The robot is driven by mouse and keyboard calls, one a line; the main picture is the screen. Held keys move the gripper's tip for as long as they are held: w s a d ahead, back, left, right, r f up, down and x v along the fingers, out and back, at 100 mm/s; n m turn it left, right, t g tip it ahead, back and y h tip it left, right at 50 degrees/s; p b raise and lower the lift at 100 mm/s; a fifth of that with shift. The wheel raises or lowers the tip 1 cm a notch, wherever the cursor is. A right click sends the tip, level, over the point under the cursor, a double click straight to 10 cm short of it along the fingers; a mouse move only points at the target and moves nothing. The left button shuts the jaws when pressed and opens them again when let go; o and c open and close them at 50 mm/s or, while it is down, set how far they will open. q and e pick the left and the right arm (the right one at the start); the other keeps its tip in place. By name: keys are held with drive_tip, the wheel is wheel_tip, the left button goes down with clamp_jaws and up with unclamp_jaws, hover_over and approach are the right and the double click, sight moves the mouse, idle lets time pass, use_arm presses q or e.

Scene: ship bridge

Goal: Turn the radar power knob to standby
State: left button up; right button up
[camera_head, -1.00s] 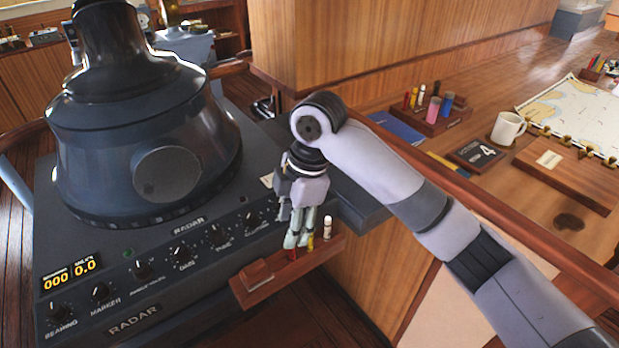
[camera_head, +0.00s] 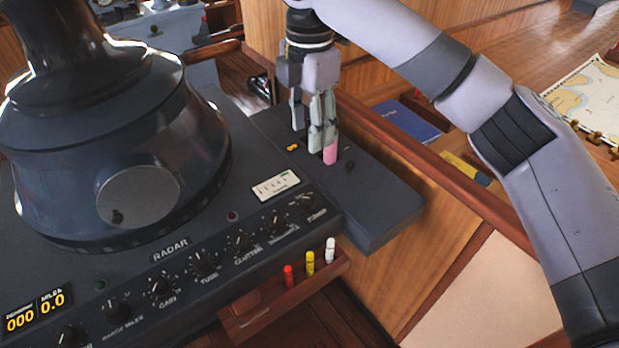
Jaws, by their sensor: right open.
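The dark radar console (camera_head: 130,275) has a row of black knobs along its front. The rightmost knob (camera_head: 308,201) of this row has a label too small to read surely. I cannot tell surely which one is the power knob. My left gripper is out of view.
A wooden rack (camera_head: 262,310) with red, yellow and white markers sticks out below the console front. A large radar hood (camera_head: 110,130) stands on the console at left. A wooden rail (camera_head: 440,165) runs behind the side panel; a blue book (camera_head: 408,122) lies beyond.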

drive_tip(key=p, duration=0.1)
hover_over(309, 198)
wheel_tip(309, 198, down, 6)
wheel_tip(309, 198, down, 4)
drive_tip(key=shift+d+r+p, duration=0.1)
drive_tip(key=shift+r+p, duration=0.05)
drive_tip(key=shift+p, duration=0.35)
wheel_tip(309, 198, down, 6)
drive_tip(key=shift+r+p, duration=0.25)
drive_tip(key=shift+p, duration=0.25)
drive_tip(key=shift+f, duration=0.6)
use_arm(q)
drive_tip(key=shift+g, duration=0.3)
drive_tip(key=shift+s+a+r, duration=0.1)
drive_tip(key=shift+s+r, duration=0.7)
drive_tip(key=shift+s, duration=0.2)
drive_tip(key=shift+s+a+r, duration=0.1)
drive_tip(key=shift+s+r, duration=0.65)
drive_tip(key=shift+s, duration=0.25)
use_arm(e)
clamp_jaws()
